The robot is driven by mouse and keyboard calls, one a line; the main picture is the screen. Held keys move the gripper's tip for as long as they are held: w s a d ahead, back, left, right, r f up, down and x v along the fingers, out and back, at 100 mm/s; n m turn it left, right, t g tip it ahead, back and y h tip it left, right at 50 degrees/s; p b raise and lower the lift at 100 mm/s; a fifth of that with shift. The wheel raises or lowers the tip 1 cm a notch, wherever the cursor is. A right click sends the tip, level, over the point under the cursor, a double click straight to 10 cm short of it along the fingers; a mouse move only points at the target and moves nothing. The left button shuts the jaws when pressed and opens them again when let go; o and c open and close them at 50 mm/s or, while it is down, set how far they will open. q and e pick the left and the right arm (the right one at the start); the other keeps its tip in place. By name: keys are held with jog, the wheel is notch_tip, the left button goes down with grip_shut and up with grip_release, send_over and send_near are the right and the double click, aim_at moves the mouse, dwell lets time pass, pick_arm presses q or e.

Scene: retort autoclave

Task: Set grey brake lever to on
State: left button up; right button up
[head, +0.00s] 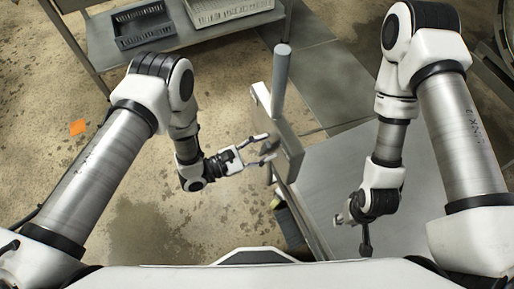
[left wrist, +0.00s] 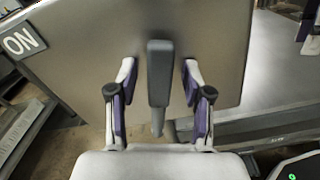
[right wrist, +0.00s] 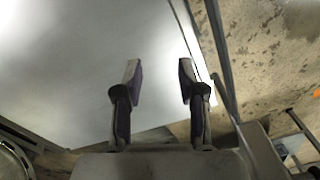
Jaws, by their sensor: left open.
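The grey brake lever (left wrist: 160,75) stands out from a metal panel (left wrist: 208,25) in the left wrist view, its handle pointing up in that picture. An ON label (left wrist: 22,41) is at the panel's upper left, well to the side of the lever. My left gripper (head: 267,149) is open at the panel, with one finger on each side of the lever and a visible gap on both sides. In the head view the lever is small and partly hidden by the fingers. My right gripper (right wrist: 159,72) is open and empty, pointing toward a plain metal surface.
A grey post (head: 281,75) rises beside the panel. A flat metal platform (head: 335,175) lies to the right, under my right arm. A shelf with a dark crate (head: 143,27) and a light tray (head: 228,10) stands at the back. The floor at left is open.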

pick_arm(q)
jog(key=v, duration=1.2)
